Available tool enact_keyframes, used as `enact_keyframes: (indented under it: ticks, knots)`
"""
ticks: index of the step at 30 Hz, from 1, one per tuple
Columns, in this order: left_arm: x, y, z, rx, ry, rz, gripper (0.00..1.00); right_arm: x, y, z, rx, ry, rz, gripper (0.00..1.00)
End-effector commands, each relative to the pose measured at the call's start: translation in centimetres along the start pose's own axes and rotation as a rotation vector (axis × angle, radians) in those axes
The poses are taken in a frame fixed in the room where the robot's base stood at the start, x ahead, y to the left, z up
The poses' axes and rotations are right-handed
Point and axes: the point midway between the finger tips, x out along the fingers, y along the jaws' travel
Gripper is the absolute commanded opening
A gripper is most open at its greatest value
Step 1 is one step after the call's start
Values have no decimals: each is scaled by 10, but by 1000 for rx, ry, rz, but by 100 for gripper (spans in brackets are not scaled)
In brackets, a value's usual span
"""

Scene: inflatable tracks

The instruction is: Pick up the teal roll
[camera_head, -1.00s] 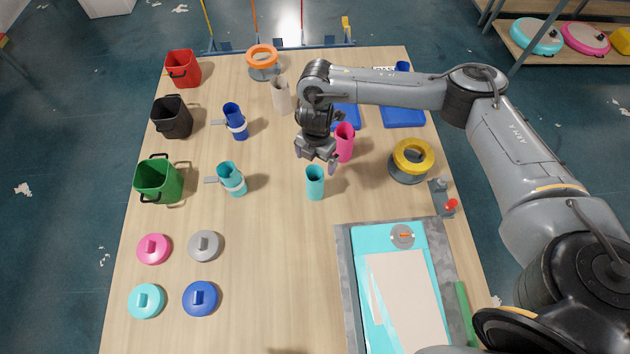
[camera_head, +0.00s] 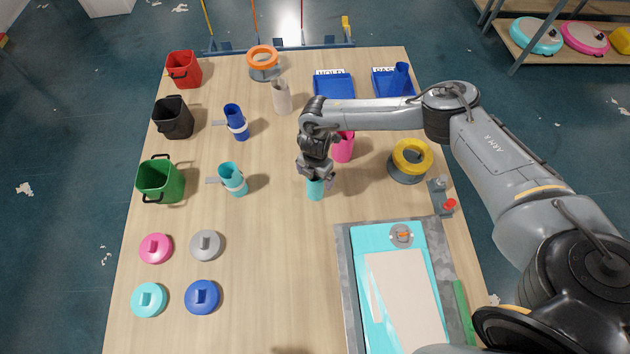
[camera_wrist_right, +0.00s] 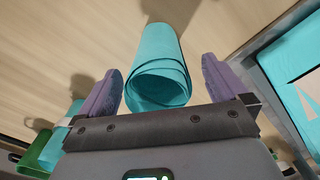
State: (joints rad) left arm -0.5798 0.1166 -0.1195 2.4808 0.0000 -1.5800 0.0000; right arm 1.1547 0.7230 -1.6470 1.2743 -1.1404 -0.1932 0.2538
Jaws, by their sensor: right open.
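The teal roll (camera_head: 315,190) stands on the wooden table near its middle. My right gripper (camera_head: 316,177) is directly over its top, hiding the upper end. In the right wrist view the teal roll (camera_wrist_right: 158,75) shows its spiral end between the two purple fingers of my open right gripper (camera_wrist_right: 170,92). There is a gap on each side, so the fingers do not appear to touch it. Another teal roll (camera_head: 231,177) with a pale band stands further left in a holder. My left gripper does not show.
A pink roll (camera_head: 344,148) stands just behind and right of my right gripper. A yellow-topped tape stand (camera_head: 410,160) is further right. A grey-edged mat (camera_head: 342,270) with teal and cream sheets lies in front right.

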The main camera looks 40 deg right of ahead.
Motion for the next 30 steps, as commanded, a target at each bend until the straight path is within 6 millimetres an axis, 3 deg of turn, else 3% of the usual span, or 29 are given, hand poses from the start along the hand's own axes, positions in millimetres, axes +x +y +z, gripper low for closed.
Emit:
enact_keyframes:
  ticks: [5,19,30]
  knots:
    - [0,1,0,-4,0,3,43,0,0,0,0,0,0,100]
    - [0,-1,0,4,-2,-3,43,-1,1,0,0,1,1,32]
    - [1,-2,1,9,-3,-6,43,-5,1,0,0,1,3,31]
